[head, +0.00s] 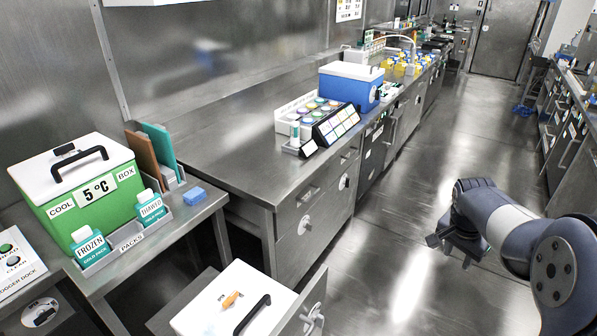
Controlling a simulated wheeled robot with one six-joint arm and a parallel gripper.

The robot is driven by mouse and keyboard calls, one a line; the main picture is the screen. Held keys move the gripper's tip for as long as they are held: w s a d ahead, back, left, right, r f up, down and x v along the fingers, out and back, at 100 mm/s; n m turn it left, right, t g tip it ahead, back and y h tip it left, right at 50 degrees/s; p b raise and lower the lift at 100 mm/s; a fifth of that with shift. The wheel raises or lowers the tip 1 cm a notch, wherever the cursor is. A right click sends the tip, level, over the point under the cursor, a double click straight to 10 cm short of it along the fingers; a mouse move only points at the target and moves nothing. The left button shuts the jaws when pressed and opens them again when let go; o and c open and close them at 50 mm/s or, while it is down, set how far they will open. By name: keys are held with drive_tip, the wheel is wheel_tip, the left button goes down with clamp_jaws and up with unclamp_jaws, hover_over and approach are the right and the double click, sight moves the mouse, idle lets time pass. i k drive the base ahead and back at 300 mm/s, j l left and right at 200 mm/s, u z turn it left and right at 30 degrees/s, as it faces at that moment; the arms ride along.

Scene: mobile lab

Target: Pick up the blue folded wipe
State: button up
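The blue folded wipe (194,196) is a small light-blue block on the near left steel counter (172,238). It lies just right of the holder with the cold packs and the upright folders, near the counter's right edge. My gripper (446,246) hangs over the open floor at the right, far from the wipe and touching nothing that I can see. Its fingers are dark and seen at an angle, so I cannot tell whether they are open.
A green cool box (75,200) stands left of the wipe, with a thawed cold pack (150,208) and a frozen cold pack (90,246) before it. A white lidded box (232,300) with a black handle is low at the front. The aisle floor (400,200) is clear.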

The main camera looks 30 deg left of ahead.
sight(196, 195)
drive_tip(key=i+u, duration=0.25)
drive_tip(key=i, duration=0.3)
drive_tip(key=i+l+u, duration=0.1)
drive_tip(key=i+u, duration=0.15)
drive_tip(key=i, duration=0.3)
drive_tip(key=i+l+u, duration=0.25)
drive_tip(key=i, duration=0.3)
drive_tip(key=i+u, duration=0.2)
drive_tip(key=u, duration=0.25)
drive_tip(key=i+u, duration=0.25)
drive_tip(key=u, duration=0.2)
drive_tip(key=i+u, duration=0.2)
drive_tip(key=u, duration=0.3)
drive_tip(key=i+l+u, duration=0.2)
drive_tip(key=u, duration=0.25)
drive_tip(key=i+l+u, duration=0.15)
drive_tip(key=u, duration=0.25)
drive_tip(key=i+l+u, duration=0.6)
drive_tip(key=u, duration=0.15)
